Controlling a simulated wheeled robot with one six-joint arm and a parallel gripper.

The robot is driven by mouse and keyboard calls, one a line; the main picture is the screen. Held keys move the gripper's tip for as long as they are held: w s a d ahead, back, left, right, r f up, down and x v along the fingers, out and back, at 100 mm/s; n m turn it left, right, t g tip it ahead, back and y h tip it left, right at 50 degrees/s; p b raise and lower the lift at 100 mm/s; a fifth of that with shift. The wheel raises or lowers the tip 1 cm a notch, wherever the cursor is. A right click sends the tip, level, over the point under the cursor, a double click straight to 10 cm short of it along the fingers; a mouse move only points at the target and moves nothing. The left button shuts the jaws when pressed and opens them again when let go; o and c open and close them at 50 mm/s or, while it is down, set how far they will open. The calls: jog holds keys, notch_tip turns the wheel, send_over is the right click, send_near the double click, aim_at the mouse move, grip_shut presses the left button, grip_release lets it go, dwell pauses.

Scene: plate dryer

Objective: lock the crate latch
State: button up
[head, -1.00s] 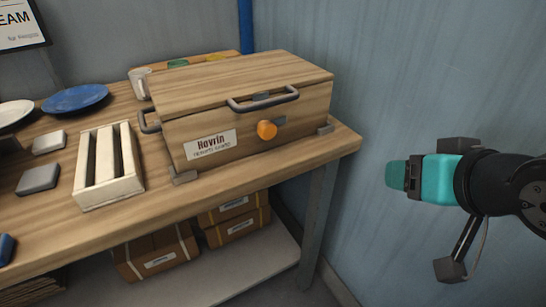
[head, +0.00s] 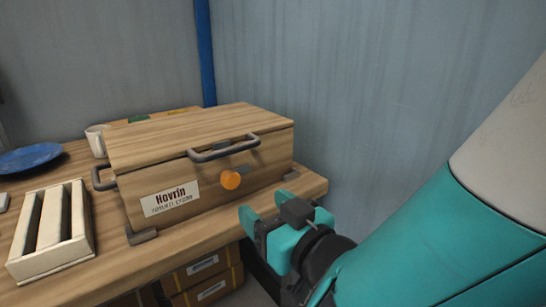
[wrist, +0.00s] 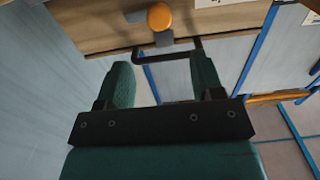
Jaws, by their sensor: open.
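The wooden crate (head: 140,192) stands on the table with its lid down. A dark bar handle (head: 224,153) is on its front near the lid, and a label is at the front left. The orange round latch knob (head: 230,180) sits on the front just below the handle. In the wrist view the knob (wrist: 159,16) is at the top, beyond the fingers, with the handle (wrist: 172,57) below it. My gripper (head: 247,217) is open and empty, to the lower right of the knob and apart from it. In the wrist view the gripper (wrist: 163,84) shows both teal fingers spread.
The table (head: 192,238) holds a white slatted rack (head: 50,232) left of the crate, a white mug (head: 97,140) behind it and a blue plate (head: 28,158) at far left. Cardboard boxes (head: 205,277) sit below. The blue wall (head: 370,80) stands close at right.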

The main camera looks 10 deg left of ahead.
aim_at(233, 181)
jog(key=p+x, duration=0.4)
jog(key=p, duration=0.1)
jog(key=p+x, duration=0.2)
jog(key=p, duration=0.1)
jog(key=shift+w+a+r, duration=0.15)
jog(key=shift+r, duration=0.2)
jog(key=p+x, duration=0.3)
jog(key=p, duration=0.3)
jog(key=shift+w+a, duration=0.1)
jog(key=w+a+p, duration=0.1)
jog(key=p, duration=0.2)
jog(key=shift+f, duration=0.15)
jog(key=shift+a+f+p, duration=0.15)
jog(key=shift+f+p, duration=0.05)
jog(key=shift+p, duration=0.25)
jog(key=c, duration=0.9)
